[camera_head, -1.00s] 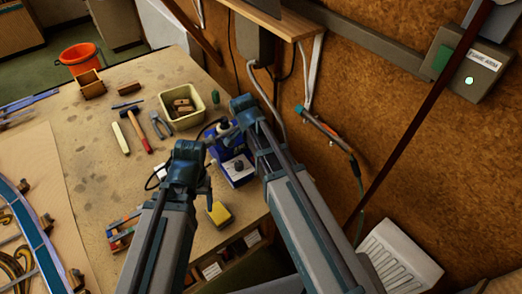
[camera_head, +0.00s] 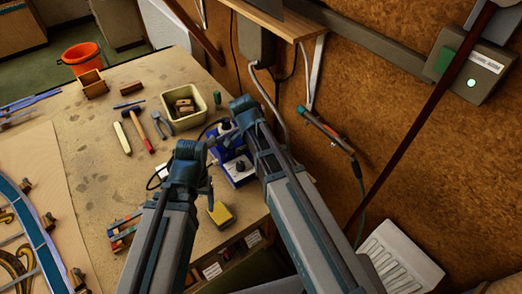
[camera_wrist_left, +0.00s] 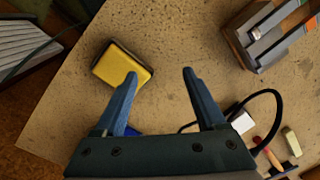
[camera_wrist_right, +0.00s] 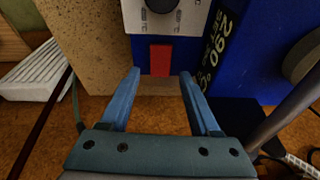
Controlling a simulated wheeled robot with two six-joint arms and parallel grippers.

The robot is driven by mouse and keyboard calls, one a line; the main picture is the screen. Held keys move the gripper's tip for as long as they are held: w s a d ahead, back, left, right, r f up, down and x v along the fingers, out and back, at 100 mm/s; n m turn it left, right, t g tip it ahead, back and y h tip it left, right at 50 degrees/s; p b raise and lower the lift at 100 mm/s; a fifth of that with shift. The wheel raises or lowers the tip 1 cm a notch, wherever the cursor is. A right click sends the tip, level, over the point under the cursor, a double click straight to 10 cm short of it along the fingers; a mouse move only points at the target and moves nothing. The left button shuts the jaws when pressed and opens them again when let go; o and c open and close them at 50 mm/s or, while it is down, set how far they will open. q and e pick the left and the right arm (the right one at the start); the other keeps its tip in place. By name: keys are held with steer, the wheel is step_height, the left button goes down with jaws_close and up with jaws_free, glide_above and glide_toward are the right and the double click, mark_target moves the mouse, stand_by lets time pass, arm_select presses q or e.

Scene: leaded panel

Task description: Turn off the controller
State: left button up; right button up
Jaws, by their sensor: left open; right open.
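The controller (camera_head: 240,170) is a blue box with a pale panel and a dark knob, near the right edge of the bench, partly behind my arms. In the right wrist view its pale front shows a dark dial (camera_wrist_right: 165,4) and a red rectangular switch (camera_wrist_right: 160,60). My right gripper (camera_wrist_right: 160,74) is open and empty, with the red switch ahead between its fingertips. I cannot tell whether they touch the box. My left gripper (camera_wrist_left: 160,74) is open and empty, above the bench beside a yellow sponge-like block (camera_wrist_left: 123,65).
The bench also holds a cream bin (camera_head: 202,99), a hammer (camera_head: 138,128), pliers (camera_head: 158,122) and a leaded panel (camera_head: 30,225). An orange bucket (camera_head: 80,57) stands beyond. A wall box (camera_head: 470,62) has a lit green lamp.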

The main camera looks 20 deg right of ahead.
arm_select(q)
step_height(320, 180, up, 13)
steer(key=p, duration=1.2)
steer(key=shift+p, duration=0.4)
arm_select(e)
steer(key=v, duration=1.3)
steer(key=shift+r, duration=0.25)
steer(key=shift+s+a, duration=0.1)
arm_select(q)
step_height(320, 180, down, 11)
steer(key=b, duration=1.1)
arm_select(e)
steer(key=s+a+f+n, duration=0.2)
steer(key=s+f+n, duration=0.2)
steer(key=n, duration=0.2)
steer(key=s+a+f+n+y, duration=0.1)
steer(key=s+a+f+n, duration=0.1)
steer(key=s+n, duration=0.3)
steer(key=s+a+f+n+g, duration=0.1)
steer(key=s+a+f+n, duration=0.2)
steer(key=n, duration=0.4)
steer(key=shift+s+a+f+n+y, duration=0.1)
steer(key=shift+s+f+n+y, duration=0.2)
steer(key=shift+f, duration=0.35)
steer(key=shift+s+a+f+n, duration=0.1)
steer(key=shift+s+f, duration=0.25)
steer(key=shift+f, duration=0.35)
